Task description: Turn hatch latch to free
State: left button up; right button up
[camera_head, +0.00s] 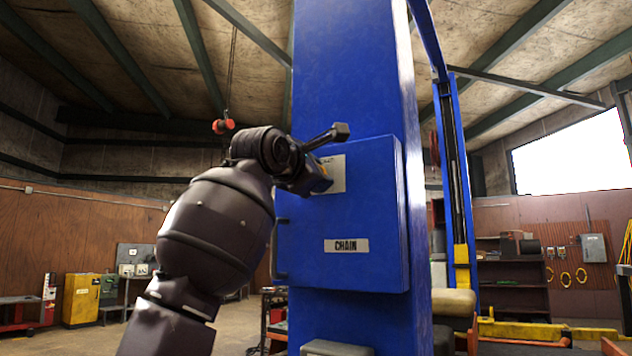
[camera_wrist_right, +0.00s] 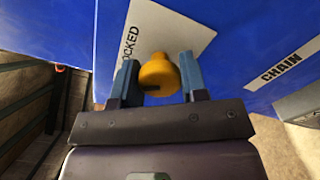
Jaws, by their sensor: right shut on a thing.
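A blue hatch box (camera_head: 375,225) is mounted on the front of a tall blue post and looks closed. It bears a pale label (camera_head: 338,172) and a "CHAIN" plate (camera_head: 346,246). In the right wrist view, a yellow latch knob (camera_wrist_right: 158,73) sits between the two blue-grey fingers of my right gripper (camera_wrist_right: 159,80), which are shut on it. A dark mark on the knob points left. Beside the knob, the pale label (camera_wrist_right: 175,32) shows letters ending "OCKED". In the head view, my right gripper (camera_head: 318,178) covers most of the latch. My left gripper is not in view.
The blue post (camera_head: 345,75) rises behind the box. A grey block (camera_head: 335,348) is at its foot. A yellow cabinet (camera_head: 82,300) stands far left, and shelves (camera_head: 510,290) stand far right. Air left of the box is clear beyond my arm.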

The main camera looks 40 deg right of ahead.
jog(key=n+b, duration=0.1)
jog(key=n, duration=0.4)
jog(key=shift+n, duration=0.3)
jog(key=n, duration=0.2)
jog(key=shift+n, duration=1.7)
jog(key=o, duration=0.9)
jog(key=shift+o, duration=0.2)
jog(key=shift+a, duration=0.1)
